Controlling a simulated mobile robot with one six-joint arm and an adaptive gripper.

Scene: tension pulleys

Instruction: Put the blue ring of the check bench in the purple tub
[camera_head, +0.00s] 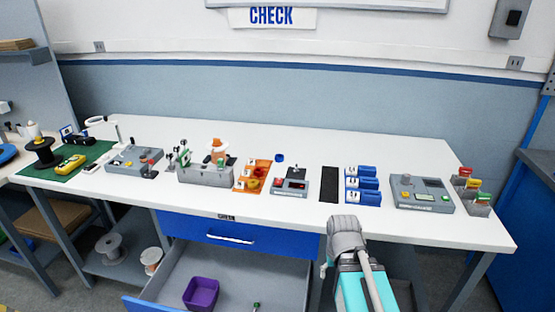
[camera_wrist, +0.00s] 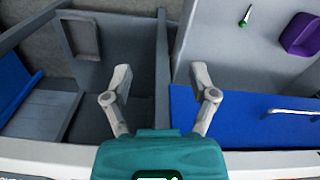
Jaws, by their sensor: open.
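A small blue ring (camera_head: 279,157) lies on the white bench (camera_head: 300,145) under the CHECK sign, just behind a grey device with a dark top. The purple tub (camera_head: 201,294) stands in the pulled-out drawer (camera_head: 245,270) below the bench top; it also shows at the upper right of the wrist view (camera_wrist: 301,35). My gripper (camera_wrist: 161,78) is open and empty, beyond the bench's front edge and to one side of the tub. In the head view my arm hides most of the gripper. The ring is not in the wrist view.
An orange tray (camera_head: 252,175) with small parts and the grey device (camera_head: 291,182) are near the ring. A black strip (camera_head: 329,184), blue bins (camera_head: 362,184) and a grey console (camera_head: 421,193) stand farther right. A green-ended tool (camera_wrist: 244,18) lies in the drawer. The back of the bench is clear.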

